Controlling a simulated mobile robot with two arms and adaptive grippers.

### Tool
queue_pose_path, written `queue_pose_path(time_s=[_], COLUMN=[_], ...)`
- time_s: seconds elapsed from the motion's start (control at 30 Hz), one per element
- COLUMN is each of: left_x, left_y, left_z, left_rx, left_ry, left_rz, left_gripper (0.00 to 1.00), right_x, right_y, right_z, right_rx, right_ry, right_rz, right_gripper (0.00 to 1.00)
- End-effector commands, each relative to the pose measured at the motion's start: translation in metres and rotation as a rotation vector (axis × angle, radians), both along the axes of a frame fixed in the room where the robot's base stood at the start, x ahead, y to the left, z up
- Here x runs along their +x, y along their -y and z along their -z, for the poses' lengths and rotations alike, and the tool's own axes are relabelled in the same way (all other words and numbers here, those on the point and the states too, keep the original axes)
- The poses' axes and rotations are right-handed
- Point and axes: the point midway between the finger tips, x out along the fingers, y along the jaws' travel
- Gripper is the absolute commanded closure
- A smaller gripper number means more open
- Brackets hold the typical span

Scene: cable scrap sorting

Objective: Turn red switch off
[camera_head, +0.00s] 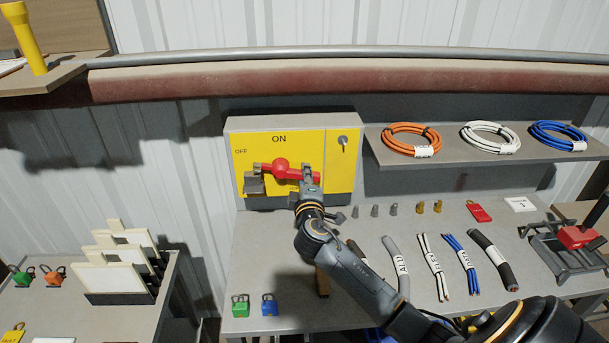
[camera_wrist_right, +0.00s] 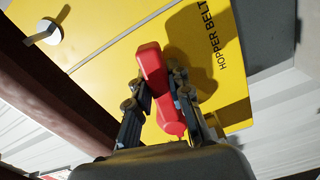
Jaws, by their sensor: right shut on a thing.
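The red switch (camera_head: 280,168) is on the yellow front of a grey box (camera_head: 347,170). Its handle lies roughly level and reaches right from its round hub to my right gripper (camera_head: 309,178). "ON" is printed above the switch and "OFF" at the upper left. In the right wrist view, the red handle (camera_wrist_right: 151,68) runs between the two fingers of my right gripper (camera_wrist_right: 157,88), which is shut on it. The gripper partly hides the handle's end in the head view. My left gripper is not in view.
A grey bracket (camera_head: 254,186) sits left below the switch. A key switch (camera_head: 343,141) is on the box's right. A shelf (camera_head: 470,159) with cable coils is to the right. Cable pieces, padlocks and a red-topped vise (camera_head: 575,237) are on the bench (camera_head: 258,245) below.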

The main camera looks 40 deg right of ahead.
Motion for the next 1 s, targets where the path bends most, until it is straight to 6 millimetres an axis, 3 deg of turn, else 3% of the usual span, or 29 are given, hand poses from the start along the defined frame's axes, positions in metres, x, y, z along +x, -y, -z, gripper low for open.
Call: queue_pose_path(time_s=[0.03, 0.3, 0.97, 1.0], left_x=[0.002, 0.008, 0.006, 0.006], left_y=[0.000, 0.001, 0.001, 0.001], left_z=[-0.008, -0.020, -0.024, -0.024], left_rx=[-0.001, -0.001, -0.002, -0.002], left_ry=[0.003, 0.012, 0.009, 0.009], left_rz=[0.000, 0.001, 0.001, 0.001], left_gripper=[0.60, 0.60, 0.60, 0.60], right_x=[0.000, -0.001, -0.001, -0.001], right_y=[0.001, 0.002, 0.002, 0.002], right_z=[-0.008, -0.014, -0.016, -0.016], right_rx=[-0.031, -0.149, -0.205, -0.205], right_ry=[-0.015, -0.088, -0.120, -0.120], right_rz=[0.001, 0.001, 0.001, 0.001], right_gripper=[1.00, 1.00, 1.00, 0.79])
